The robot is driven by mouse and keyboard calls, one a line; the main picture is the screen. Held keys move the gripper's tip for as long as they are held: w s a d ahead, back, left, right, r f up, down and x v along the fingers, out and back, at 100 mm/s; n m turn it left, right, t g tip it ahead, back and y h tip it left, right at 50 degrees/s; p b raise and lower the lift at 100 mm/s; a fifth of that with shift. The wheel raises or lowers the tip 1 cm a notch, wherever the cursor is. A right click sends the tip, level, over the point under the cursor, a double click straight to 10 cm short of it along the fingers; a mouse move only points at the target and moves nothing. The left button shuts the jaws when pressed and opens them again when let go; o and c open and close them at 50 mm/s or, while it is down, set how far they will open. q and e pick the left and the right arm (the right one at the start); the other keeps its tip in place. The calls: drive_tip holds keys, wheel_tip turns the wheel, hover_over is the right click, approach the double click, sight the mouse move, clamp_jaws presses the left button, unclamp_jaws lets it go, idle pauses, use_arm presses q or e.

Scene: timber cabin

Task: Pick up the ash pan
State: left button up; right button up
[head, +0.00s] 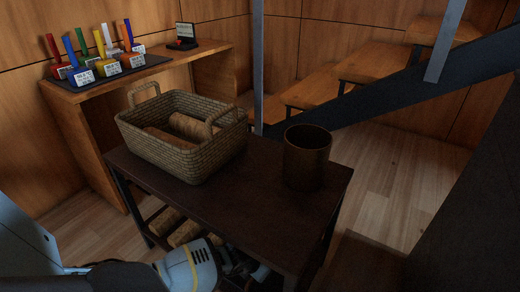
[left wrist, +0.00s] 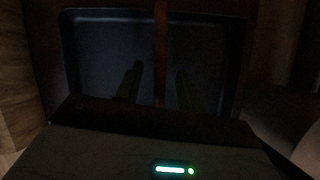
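What looks like the ash pan is a dark, shallow rectangular tray (left wrist: 90,45) in the left wrist view, dim and seen from above. A narrow brown bar (left wrist: 161,50) runs across its middle. My left gripper (left wrist: 158,82) is open, with one finger on each side of the bar and a gap to both sides. Whether the fingers reach down to the bar's height is too dark to tell. In the head view my left arm reaches low at the table's front edge, and the pan cannot be made out there. My right gripper is not in view.
A dark table (head: 260,190) bears a wicker basket (head: 185,160) holding rolled items and a brown cylindrical pot (head: 307,158). Logs (head: 180,230) lie on its lower shelf. A wooden bench (head: 190,65) with colourful tagged items stands behind, stairs (head: 350,85) at back right.

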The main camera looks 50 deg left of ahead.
use_arm(q)
clamp_jaws()
drive_tip(key=shift+r, duration=0.1)
